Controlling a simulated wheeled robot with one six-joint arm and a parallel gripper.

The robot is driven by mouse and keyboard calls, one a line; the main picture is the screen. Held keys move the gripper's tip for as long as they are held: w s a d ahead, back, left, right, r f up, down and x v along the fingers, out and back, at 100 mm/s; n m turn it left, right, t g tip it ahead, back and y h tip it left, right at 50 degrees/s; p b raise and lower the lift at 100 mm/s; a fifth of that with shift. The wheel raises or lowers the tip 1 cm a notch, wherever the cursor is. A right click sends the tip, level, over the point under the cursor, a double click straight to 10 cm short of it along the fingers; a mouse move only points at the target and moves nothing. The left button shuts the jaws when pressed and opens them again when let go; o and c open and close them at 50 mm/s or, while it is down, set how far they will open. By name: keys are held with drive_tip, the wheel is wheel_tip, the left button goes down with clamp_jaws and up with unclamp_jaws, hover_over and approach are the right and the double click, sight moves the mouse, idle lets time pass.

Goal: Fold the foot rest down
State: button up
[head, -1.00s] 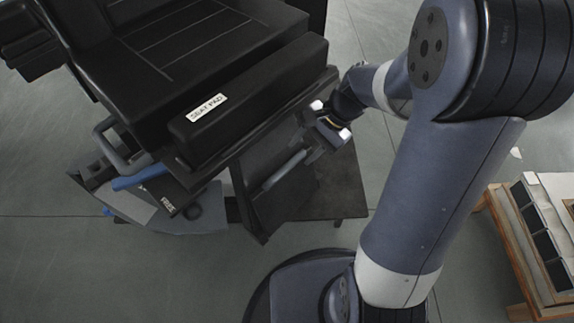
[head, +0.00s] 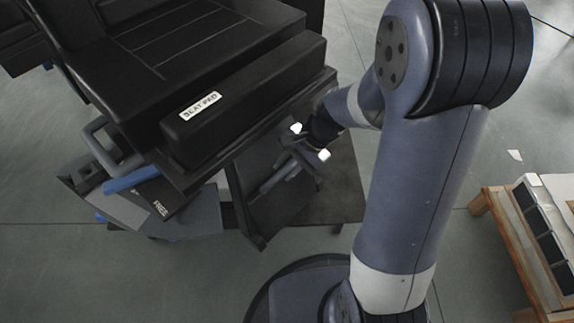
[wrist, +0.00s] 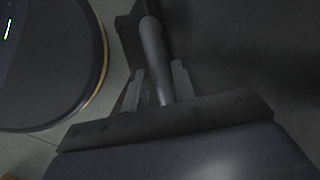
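The foot rest (head: 250,205) is a dark panel hanging at a slant under the front of the black seat, with a grey bar (head: 268,184) along it. In the wrist view the grey bar (wrist: 152,45) runs lengthwise between my two fingers. My gripper (head: 292,172) is at the bar, below the seat's front edge. It is open in the wrist view (wrist: 157,82), with a finger on each side of the bar and small gaps showing. The panel's lower part is partly hidden by the gripper and bar.
The black seat with a "SEAT PAD" label (head: 201,106) overhangs close above my gripper. A blue lever (head: 131,180) and grey side handle are at the left. A dark flat platform (head: 340,190) lies below. A wooden-framed rack (head: 535,245) stands at the right.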

clamp_jaws()
drive_tip(key=shift+s+d, duration=0.1)
